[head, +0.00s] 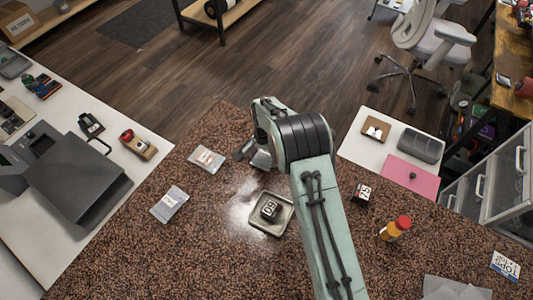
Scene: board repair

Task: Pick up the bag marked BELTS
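Two small clear bags with pale labels lie flat on the speckled brown countertop (112,257). The farther bag (206,158) has a reddish mark on its label. The nearer bag (169,204) lies lower and to the left. The print on both is too small to read, so I cannot tell which one is marked BELTS. My gripper (254,154) is to the right of the farther bag and apart from it. Its fingers look spread, with nothing seen between them, though my arm partly hides it.
A square metal tray (287,230) holding a dark block marked 60 (269,210) stands near the middle. A second dark block (361,193) and an orange bottle with a red cap (396,229) stand to the right. A grey machine (75,180) is on the left table.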

